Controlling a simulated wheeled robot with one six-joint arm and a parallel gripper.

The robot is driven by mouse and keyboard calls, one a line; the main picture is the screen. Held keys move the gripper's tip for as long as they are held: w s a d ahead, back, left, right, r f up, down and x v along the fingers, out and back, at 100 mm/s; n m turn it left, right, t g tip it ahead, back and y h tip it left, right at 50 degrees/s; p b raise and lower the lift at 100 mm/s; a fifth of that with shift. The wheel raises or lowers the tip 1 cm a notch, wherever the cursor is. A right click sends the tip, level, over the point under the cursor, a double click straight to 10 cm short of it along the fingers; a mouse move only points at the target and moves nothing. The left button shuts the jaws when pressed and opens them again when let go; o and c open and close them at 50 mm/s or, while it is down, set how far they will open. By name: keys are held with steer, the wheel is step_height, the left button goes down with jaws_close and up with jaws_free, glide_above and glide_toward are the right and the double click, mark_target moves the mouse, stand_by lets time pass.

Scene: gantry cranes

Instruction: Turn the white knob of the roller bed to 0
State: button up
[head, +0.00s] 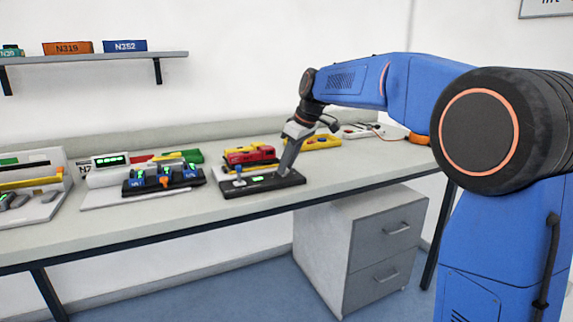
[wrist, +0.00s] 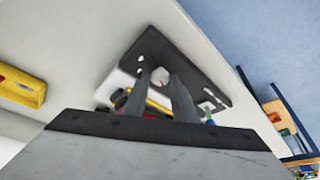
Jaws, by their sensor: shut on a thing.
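The roller bed's black panel (head: 240,190) lies on the table, with a small green-lit display and a small upright lever on it. It also shows in the wrist view (wrist: 205,87). My gripper (head: 285,171) reaches down to the panel's right part. In the wrist view, my gripper's fingers (wrist: 161,77) stand on either side of the white knob (wrist: 160,74) and are shut on it. The knob is hidden by my gripper in the head view. Its pointer and any scale marks are too small to read.
A red and yellow model locomotive (head: 250,155) stands just behind the panel. A black-based control box (head: 163,180) is to the left. A yellow object (head: 318,142) and a white power strip (head: 360,130) lie behind. The table's front strip is clear.

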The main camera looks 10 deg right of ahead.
steer(key=shift+n+g, duration=0.3)
steer(key=shift+n, duration=0.7)
steer(key=o, duration=1)
steer(key=shift+o, duration=0.2)
steer(key=shift+d, duration=0.1)
steer(key=v, duration=1.7)
steer(key=shift+d, duration=0.3)
steer(key=shift+w+r, duration=0.1)
